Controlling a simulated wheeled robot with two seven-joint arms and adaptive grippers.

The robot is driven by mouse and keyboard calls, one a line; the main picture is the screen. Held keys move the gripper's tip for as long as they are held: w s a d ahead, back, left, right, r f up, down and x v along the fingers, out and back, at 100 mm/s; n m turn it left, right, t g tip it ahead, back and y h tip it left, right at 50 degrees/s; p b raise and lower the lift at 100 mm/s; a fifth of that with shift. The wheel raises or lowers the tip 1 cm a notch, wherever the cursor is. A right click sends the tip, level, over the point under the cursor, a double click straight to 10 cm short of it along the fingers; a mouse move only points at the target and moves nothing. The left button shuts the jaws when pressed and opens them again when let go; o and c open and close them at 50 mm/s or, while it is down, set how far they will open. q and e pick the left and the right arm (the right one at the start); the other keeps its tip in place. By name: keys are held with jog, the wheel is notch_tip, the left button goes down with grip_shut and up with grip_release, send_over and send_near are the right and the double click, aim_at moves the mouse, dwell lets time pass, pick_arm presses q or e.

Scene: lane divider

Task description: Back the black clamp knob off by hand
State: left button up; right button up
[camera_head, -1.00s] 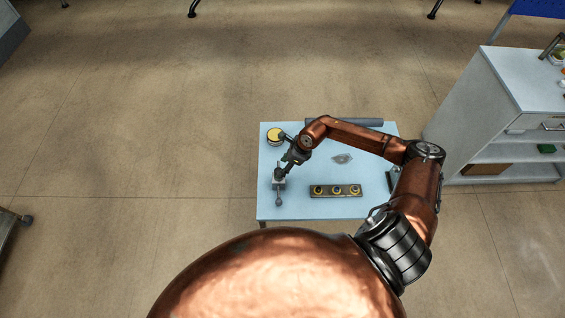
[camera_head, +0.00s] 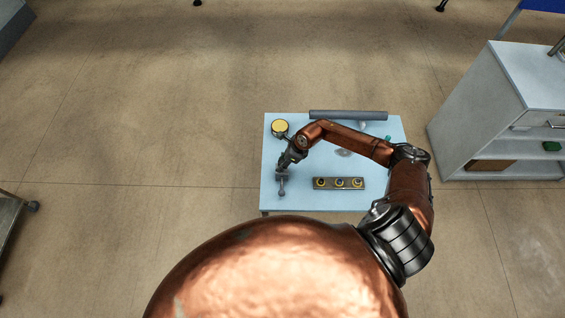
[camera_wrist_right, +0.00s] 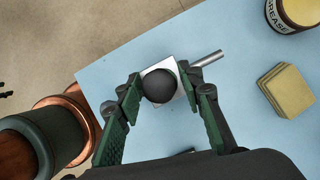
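The black clamp knob (camera_wrist_right: 160,85) is a dark round ball in the right wrist view, above a pale square metal block (camera_wrist_right: 150,70) with a metal bar sticking out to the right. My right gripper (camera_wrist_right: 160,82) has its green fingers on either side of the knob, with narrow gaps seeming to show; contact is not clear. In the head view, my right gripper (camera_head: 285,163) is over the small grey clamp (camera_head: 282,188) at the table's left side, and hides the knob. My left gripper is not in view.
The light blue table (camera_head: 290,203) also holds a yellow-topped grease tin (camera_head: 280,126), a long grey cylinder (camera_head: 348,115) and a dark strip with yellow rings (camera_head: 338,184). Yellow pads (camera_wrist_right: 286,90) lie right of the clamp. A grey cabinet (camera_head: 475,125) stands at right.

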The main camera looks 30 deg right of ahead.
jog(key=c, duration=0.8)
jog(key=o, duration=1.2)
